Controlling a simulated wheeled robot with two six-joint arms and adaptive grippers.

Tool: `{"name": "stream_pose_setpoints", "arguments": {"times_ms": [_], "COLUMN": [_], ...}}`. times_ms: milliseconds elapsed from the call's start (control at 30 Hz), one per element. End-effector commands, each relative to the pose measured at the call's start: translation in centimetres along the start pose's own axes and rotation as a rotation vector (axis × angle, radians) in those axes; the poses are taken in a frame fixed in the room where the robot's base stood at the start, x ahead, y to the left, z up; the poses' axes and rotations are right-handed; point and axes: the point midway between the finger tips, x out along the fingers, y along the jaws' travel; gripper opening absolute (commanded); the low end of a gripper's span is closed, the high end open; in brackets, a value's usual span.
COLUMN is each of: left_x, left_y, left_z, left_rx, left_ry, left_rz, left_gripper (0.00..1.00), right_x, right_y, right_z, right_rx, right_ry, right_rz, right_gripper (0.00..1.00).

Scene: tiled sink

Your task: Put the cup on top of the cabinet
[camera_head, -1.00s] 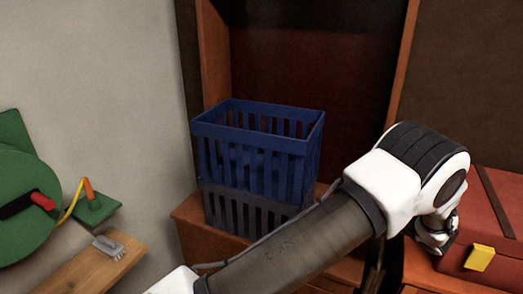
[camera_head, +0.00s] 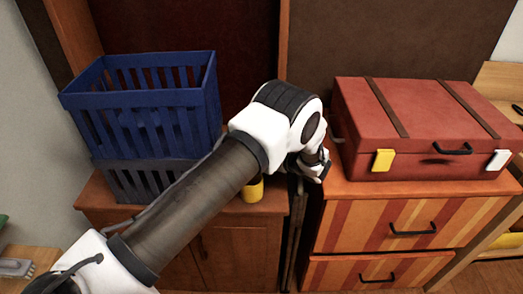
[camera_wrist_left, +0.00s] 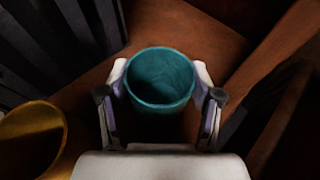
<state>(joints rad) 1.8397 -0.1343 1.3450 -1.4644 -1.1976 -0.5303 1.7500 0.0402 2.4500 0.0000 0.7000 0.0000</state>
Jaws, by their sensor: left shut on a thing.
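A teal cup (camera_wrist_left: 160,72) is held between the two fingers of my left gripper (camera_wrist_left: 160,88) in the left wrist view. The gripper is shut on it, and the cup's open rim faces the camera. The cup is over the brown wooden top of a cabinet (camera_wrist_left: 185,28); I cannot tell whether it touches. In the head view the low cabinet with doors (camera_head: 238,250) stands below my left arm. The wrist is at the cabinet's right end, by the gap before the striped drawer unit. The teal cup is hidden there. My right gripper is not in view.
A yellow cup (camera_head: 253,190) stands on the cabinet, left of the teal cup in the wrist view (camera_wrist_left: 28,135). A blue basket (camera_head: 150,115) stacked on a grey one (camera_head: 130,182) fills the cabinet's left. A red suitcase (camera_head: 420,115) lies on the striped drawer unit (camera_head: 385,235).

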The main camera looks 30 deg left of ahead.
Motion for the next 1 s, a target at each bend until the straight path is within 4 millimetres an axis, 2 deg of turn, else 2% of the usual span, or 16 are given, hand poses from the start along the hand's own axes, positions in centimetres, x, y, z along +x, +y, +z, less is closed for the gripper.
{"name": "stream_pose_setpoints", "arguments": {"times_ms": [267, 300, 367, 767, 867, 1000], "left_x": [0.1, 0.1, 0.1, -0.2, -1.6, -5.1], "left_y": [0.0, 0.0, 0.0, -0.1, -0.2, -0.2], "left_z": [-0.3, -0.3, -0.2, 0.3, 0.1, 0.1], "left_rx": [-0.002, -0.002, -0.002, -0.002, -0.002, -0.001], "left_ry": [0.000, 0.000, 0.000, 0.000, -0.001, -0.002], "left_rz": [0.000, 0.000, 0.000, -0.001, -0.004, -0.007], "left_gripper": [0.24, 0.68, 0.89, 0.90, 0.90, 0.90], "right_x": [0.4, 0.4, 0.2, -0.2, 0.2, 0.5], "right_y": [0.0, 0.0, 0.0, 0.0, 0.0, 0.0], "right_z": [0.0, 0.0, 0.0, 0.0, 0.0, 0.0], "right_rx": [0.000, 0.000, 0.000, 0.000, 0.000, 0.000], "right_ry": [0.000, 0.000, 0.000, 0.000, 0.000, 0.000], "right_rz": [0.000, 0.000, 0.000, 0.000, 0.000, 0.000], "right_gripper": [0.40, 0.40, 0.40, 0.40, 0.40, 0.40]}}
